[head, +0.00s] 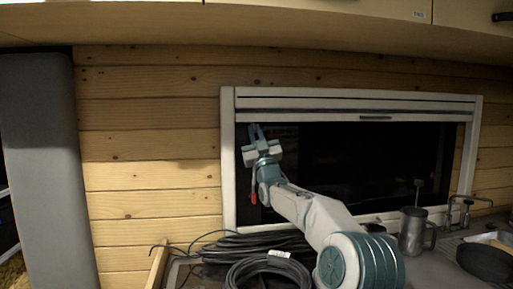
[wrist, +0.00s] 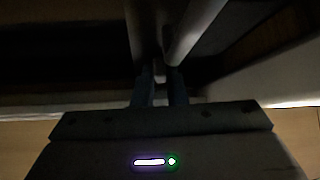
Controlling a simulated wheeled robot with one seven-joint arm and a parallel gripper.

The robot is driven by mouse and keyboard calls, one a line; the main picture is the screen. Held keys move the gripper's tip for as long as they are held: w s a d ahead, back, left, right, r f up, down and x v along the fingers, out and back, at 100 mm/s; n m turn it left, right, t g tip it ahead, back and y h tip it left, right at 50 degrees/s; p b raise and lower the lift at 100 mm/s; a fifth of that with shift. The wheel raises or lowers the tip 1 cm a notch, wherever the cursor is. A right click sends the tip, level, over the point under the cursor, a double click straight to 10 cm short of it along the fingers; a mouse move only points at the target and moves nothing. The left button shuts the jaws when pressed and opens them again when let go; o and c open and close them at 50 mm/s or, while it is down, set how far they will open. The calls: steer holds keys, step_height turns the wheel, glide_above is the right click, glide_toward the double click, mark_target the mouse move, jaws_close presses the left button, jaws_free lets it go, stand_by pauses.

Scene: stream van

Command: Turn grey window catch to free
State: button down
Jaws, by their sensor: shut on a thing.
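My gripper (head: 257,132) is raised at the left side of the window (head: 350,150), close to its white frame (head: 229,170). In the wrist view my gripper (wrist: 161,85) has its two fingers closed on a small grey piece (wrist: 158,72), which I take to be the window catch. The picture is dark, and the fingers cover much of the piece. I cannot tell which way the catch is turned. In the head view the catch is hidden by my gripper and not distinguishable.
Black coiled cables (head: 268,272) lie on the counter below the window. A metal jug (head: 413,232) and a dark pan (head: 486,262) stand to the right. Cupboards (head: 320,22) hang above. A tall grey panel (head: 45,170) stands at the left.

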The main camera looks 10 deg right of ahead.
steer(key=shift+a+f+m+t+h+b, duration=0.15)
steer(key=shift+m+h+b, duration=0.4)
steer(key=shift+m+h, duration=0.75)
steer(key=shift+a+f+m+t+h+b, duration=0.15)
steer(key=shift+m+h+b, duration=0.4)
steer(key=shift+m+h, duration=0.7)
steer(key=shift+d+r+m+h, duration=0.1)
steer(key=shift+r+m+h, duration=0.05)
steer(key=shift+m+h, duration=0.1)
steer(key=c, duration=1.7)
jaws_free()
steer(key=shift+c, duration=0.2)
steer(key=shift+r, duration=0.1)
steer(key=b+v, duration=0.4)
steer(key=v, duration=1)
